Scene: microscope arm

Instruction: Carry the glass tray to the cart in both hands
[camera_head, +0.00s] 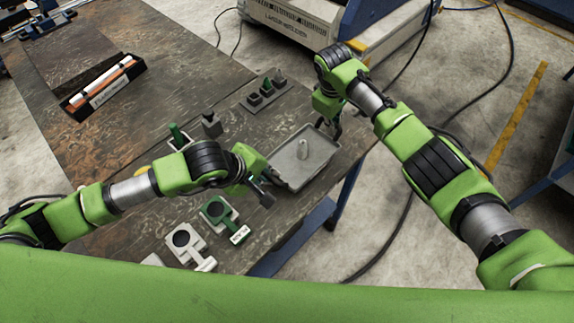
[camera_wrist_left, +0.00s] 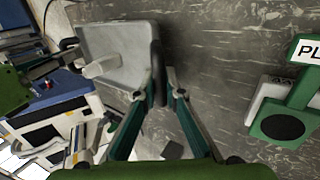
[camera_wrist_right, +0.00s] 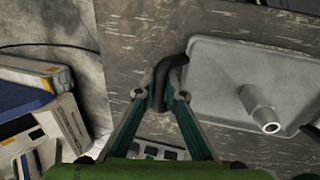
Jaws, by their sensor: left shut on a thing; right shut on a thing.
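The tray also shows in the left wrist view (camera_wrist_left: 115,40) and the right wrist view (camera_wrist_right: 215,85). My left gripper (camera_head: 270,178) is shut at the tray's near-left end; its grip is partly hidden. My right gripper (camera_head: 330,122) is shut on the dark handle (camera_wrist_right: 170,70) at the far end. I cannot tell whether the tray touches the table. No cart is clearly identifiable.
Green and white stands with round black pads (camera_head: 216,209) lie left of the tray. A grey block holder (camera_head: 266,92) stands behind it, and a black box of rods (camera_head: 103,88) lies far left. A large machine (camera_head: 290,25) stands beyond the table. Cables cross the open floor at right.

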